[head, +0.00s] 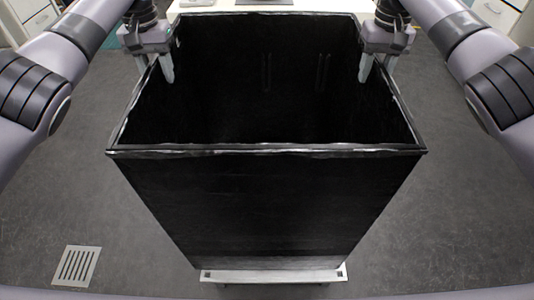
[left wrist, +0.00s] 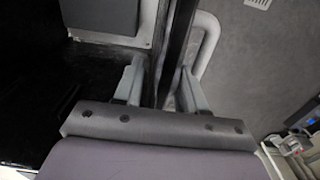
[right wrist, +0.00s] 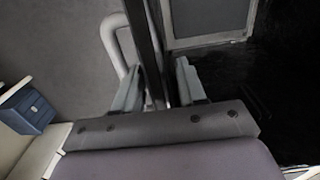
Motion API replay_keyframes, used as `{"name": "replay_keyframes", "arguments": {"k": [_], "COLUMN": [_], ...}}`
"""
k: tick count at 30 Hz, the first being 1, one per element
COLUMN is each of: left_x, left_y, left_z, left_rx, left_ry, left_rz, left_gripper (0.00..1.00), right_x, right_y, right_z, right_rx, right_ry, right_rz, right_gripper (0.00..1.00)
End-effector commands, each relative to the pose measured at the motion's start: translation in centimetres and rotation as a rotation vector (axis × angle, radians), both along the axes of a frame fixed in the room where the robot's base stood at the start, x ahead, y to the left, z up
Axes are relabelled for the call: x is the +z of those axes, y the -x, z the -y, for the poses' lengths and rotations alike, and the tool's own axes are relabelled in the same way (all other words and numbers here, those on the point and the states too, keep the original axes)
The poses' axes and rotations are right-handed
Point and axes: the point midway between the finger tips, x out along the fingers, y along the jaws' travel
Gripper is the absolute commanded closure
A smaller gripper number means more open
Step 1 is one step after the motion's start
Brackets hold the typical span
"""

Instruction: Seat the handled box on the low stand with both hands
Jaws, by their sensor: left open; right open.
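The box (head: 265,205) is black, open-topped and upright in the middle of the head view. The low stand (head: 273,276) shows as a pale strip right below its near bottom edge; the rest is hidden, and I cannot tell whether they touch. My left gripper (head: 157,68) is open at the box's left rim, fingers on either side of the wall; a pale handle (left wrist: 207,45) shows outside that wall. My right gripper (head: 377,68) is open at the right rim in the same way, beside the other pale handle (right wrist: 110,42).
A white table (head: 262,5) stands behind the box. A floor grate (head: 77,266) lies at the lower left. Cabinets show in both upper corners. A blue box (right wrist: 27,108) shows at the left of the right wrist view. The grey floor beside the box is clear.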

Motion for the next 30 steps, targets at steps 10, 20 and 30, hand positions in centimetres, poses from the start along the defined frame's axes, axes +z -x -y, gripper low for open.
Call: {"name": "replay_keyframes", "arguments": {"k": [10, 20, 30], "left_x": [-1.31, -1.29, -1.27], "left_y": [0.00, 0.01, 0.01], "left_z": [-0.04, -0.04, -0.05], "left_rx": [0.001, 0.001, 0.001], "left_ry": [0.000, 0.000, 0.000], "left_rz": [0.000, 0.000, 0.000], "left_gripper": [0.60, 1.00, 1.00], "right_x": [-1.30, -1.26, -1.23], "right_y": [-0.01, -0.02, -0.02], "right_z": [-0.03, -0.02, -0.02], "right_rx": [0.000, 0.000, 0.000], "right_ry": [-0.001, -0.001, 0.000], "right_rz": [0.001, 0.001, 0.001], "right_gripper": [0.60, 1.00, 1.00]}}
